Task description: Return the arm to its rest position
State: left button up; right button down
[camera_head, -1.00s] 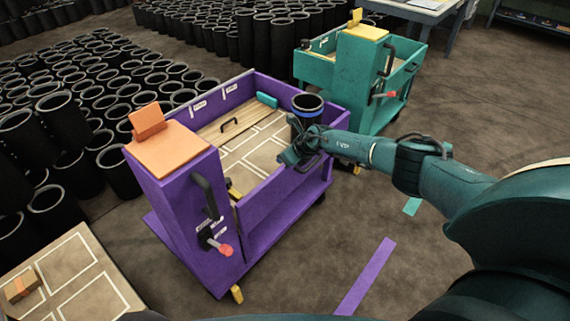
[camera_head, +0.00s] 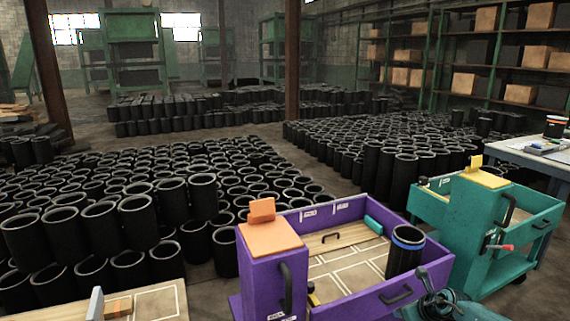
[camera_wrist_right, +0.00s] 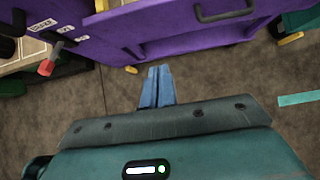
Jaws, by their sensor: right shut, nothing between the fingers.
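My right gripper (camera_head: 436,292) is low at the right in the head view, in front of the purple cart's near right side. In the right wrist view its two fingers (camera_wrist_right: 157,75) are together and empty, with bare floor behind them and the cart's purple side (camera_wrist_right: 190,35) beyond. A black rubber sleeve with a blue band (camera_head: 405,255) stands upright in the right corner of the purple cart (camera_head: 262,275), apart from the gripper. My left gripper does not show.
A teal cart (camera_head: 470,215) stands to the right of the purple one, with a grey table (camera_head: 535,160) behind it. Many black sleeves (camera_head: 100,215) crowd the floor at the left and back. Shelves with boxes (camera_head: 465,60) line the far wall.

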jog(key=s+a+f+m+t+y, duration=0.1)
jog(key=s+a+m+y, duration=0.1)
jog(key=s+a+m, duration=0.45)
jog(key=s+a+f+m+t+y+p, duration=0.1)
jog(key=s+a+y, duration=0.15)
jog(key=a, duration=0.75)
jog(key=s+a+m+t+y, duration=0.1)
jog(key=s+a+m+y, duration=0.1)
jog(key=s+a+m, duration=0.35)
pick_arm(q)
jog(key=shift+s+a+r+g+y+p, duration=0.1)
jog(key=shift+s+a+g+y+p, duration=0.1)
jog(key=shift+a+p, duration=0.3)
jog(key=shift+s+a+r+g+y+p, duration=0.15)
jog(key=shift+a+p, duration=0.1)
jog(key=shift+p, duration=0.35)
pick_arm(e)
jog(key=s+d+r+m+h, duration=0.2)
jog(key=s+m+h, duration=0.1)
jog(key=s+m, duration=0.7)
jog(key=s+d+r+m+h, duration=0.2)
jog(key=s+r+m+h, duration=0.1)
jog(key=s+m, duration=0.7)
jog(key=m, duration=0.4)
jog(key=shift+s+d+m, duration=0.25)
jog(key=shift+s+m, duration=0.05)
jog(key=shift+s, duration=0.1)
